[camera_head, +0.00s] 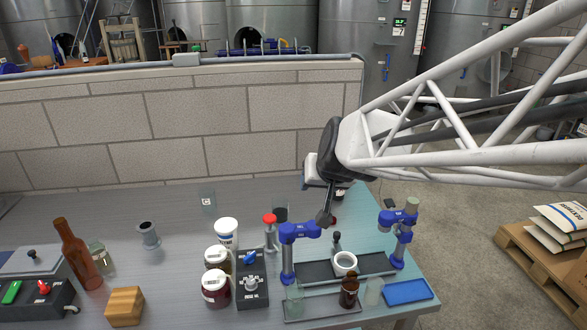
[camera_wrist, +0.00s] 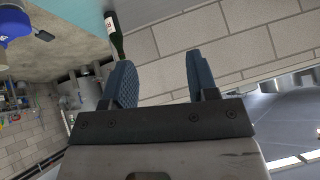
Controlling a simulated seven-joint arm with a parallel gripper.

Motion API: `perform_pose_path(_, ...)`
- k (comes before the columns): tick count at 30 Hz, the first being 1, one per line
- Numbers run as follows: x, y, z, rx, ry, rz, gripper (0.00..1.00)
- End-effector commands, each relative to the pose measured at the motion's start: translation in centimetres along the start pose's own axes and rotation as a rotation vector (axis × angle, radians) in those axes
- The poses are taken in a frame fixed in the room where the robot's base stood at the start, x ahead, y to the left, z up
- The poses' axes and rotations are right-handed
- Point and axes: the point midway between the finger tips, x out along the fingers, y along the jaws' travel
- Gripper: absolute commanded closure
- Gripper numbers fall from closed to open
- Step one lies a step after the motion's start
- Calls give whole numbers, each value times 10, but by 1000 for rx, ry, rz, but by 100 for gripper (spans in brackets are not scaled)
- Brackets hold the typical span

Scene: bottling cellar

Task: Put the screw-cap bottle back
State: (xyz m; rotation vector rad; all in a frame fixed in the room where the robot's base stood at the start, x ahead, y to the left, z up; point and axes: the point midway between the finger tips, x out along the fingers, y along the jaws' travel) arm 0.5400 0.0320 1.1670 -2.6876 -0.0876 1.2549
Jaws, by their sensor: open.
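My gripper (camera_head: 325,215) hangs over the back right of the bench, fingers apart. In the wrist view its two blue fingers (camera_wrist: 158,70) are apart with nothing between them. A dark green bottle with a pale label (camera_wrist: 116,35) shows beyond the fingers in the wrist view; it is apart from them. In the head view my gripper largely hides that area. A small brown bottle (camera_head: 349,290) stands upright on a tray (camera_head: 325,312) at the front right. A tall brown bottle (camera_head: 73,252) stands at the left. I cannot tell which is the screw-cap bottle.
Blue-clamped stands (camera_head: 288,255) and (camera_head: 400,235) flank a dark plate with a white ring (camera_head: 345,262). A block wall (camera_head: 180,125) closes the back. The bench's left-centre has bare room.

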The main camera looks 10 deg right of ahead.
Motion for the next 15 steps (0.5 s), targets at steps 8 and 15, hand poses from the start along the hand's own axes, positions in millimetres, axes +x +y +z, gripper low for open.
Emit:
perform_pose_path(8, -69, 17, 96, -59, -239, 52, 47)
perform_pose_path(15, -112, 37, 162, -81, -403, 133, 47)
